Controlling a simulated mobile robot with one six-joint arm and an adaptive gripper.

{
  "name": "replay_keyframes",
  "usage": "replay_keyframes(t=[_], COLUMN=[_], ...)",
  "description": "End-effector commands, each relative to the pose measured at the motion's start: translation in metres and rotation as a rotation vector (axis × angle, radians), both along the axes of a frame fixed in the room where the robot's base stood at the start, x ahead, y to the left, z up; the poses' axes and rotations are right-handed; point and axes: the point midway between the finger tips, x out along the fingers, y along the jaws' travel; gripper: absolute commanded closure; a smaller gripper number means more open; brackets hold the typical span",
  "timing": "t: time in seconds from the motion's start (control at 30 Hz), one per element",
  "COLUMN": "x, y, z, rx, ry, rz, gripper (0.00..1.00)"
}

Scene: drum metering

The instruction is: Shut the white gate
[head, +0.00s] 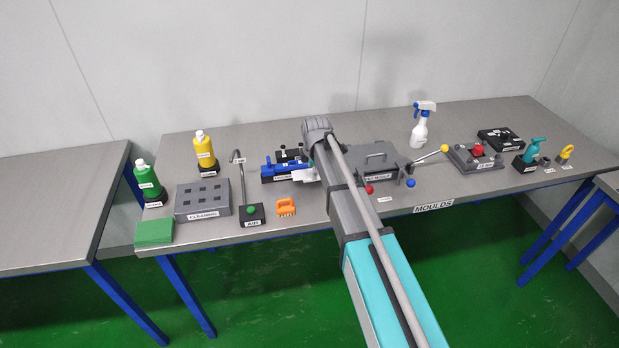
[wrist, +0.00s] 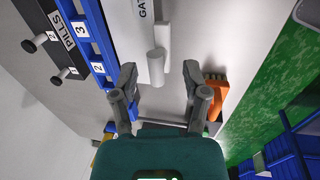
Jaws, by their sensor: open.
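In the wrist view, the white gate (wrist: 166,35) is a slim white bar with a pale upright knob (wrist: 156,66) at its near end. A label beginning "GAT" is partly cut off beside it. My gripper (wrist: 160,75) is open, with one finger on either side of the knob and visible space between each finger and it. I cannot tell how deep the knob sits between the fingertips. In the head view, a white piece (head: 303,174) that looks like the gate shows beside my arm, by the blue device (head: 281,171). My arm hides the fingers there.
An orange brush (wrist: 218,95) is close to the right finger. In the head view, a lidded grey mould (head: 377,160) stands right of my arm.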

Motion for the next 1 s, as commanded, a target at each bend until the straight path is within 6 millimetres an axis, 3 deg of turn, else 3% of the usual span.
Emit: replay_keyframes(t=[0.23, 0.7, 1.0], x=[0.0027, 0.0032, 0.003], y=[0.0006, 0.0005, 0.0004], z=[-0.0145, -0.016, -0.016], rx=[0.0, 0.0, 0.0], ry=[0.0, 0.0, 0.0], rz=[0.0, 0.0, 0.0], gripper=[0.41, 0.43, 0.98])
